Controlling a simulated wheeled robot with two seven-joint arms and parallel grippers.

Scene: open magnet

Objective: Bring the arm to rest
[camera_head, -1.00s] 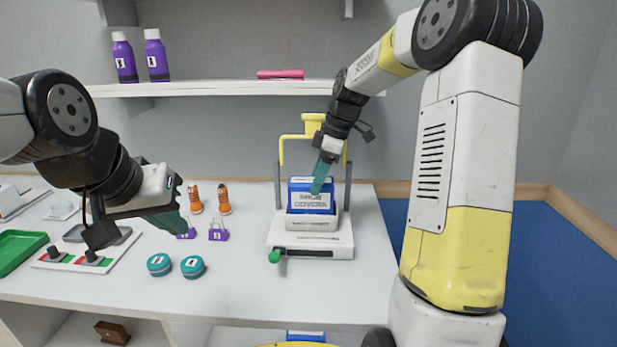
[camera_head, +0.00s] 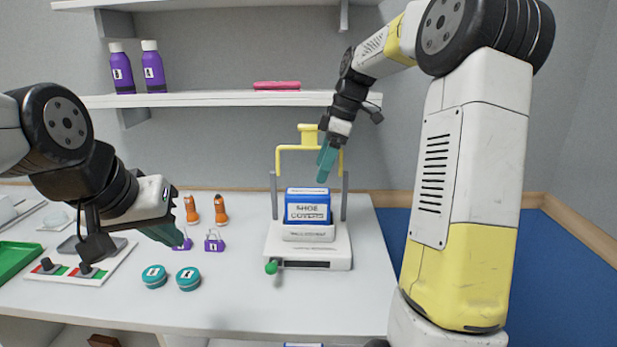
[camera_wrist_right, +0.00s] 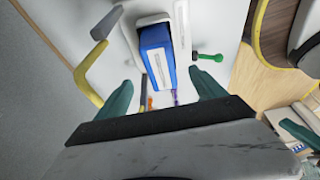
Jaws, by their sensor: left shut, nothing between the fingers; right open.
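My right gripper (camera_head: 327,162) is up above the blue shoe covers box (camera_head: 307,206), close to the yellow handle (camera_head: 308,137) of the white device. In the right wrist view its two teal fingers (camera_wrist_right: 163,100) are spread apart with nothing between them, and the blue box (camera_wrist_right: 157,57) lies beyond them. My left gripper (camera_head: 172,238) is at the left, over the table beside the purple padlocks. Its teal fingers are shut with nothing visible in them.
The white device (camera_head: 308,246) carries the box and has a green knob (camera_head: 271,267). Two purple padlocks (camera_head: 214,243), two orange items (camera_head: 220,209), two teal round tins (camera_head: 188,278), a green tray (camera_head: 15,259) and a switch panel (camera_head: 75,270) occupy the table's left. The front right is clear.

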